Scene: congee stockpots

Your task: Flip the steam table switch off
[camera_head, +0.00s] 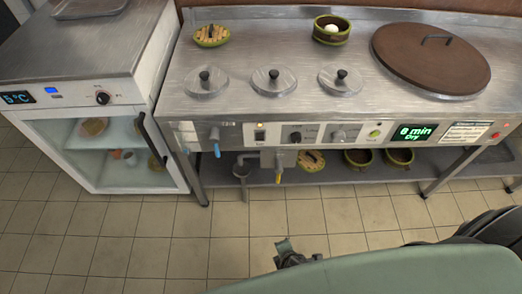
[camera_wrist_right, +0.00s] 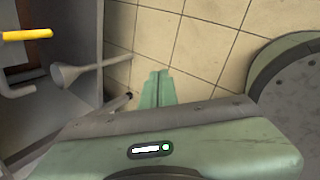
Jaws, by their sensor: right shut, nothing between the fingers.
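The steam table (camera_head: 225,110) is a steel counter with a control panel on its front. Its switch (camera_head: 260,134) is a small dark rocker on a light plate, left of the black knobs, with a lit amber lamp just above it. My right gripper (camera_head: 282,244) shows low in the head view, below the panel and apart from it, partly hidden by my own green body. In the right wrist view its green fingers (camera_wrist_right: 157,88) are shut together with nothing between them, over the floor. The switch is not visible there. My left gripper is not in view.
A blue tap (camera_head: 217,150) and a yellow-handled tap (camera_head: 278,177) hang under the panel; the yellow handle (camera_wrist_right: 27,35) and a drain pipe (camera_wrist_right: 85,70) show in the wrist view. A glass-door fridge (camera_head: 105,150) stands at left. Tiled floor (camera_head: 200,235) before the counter is clear.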

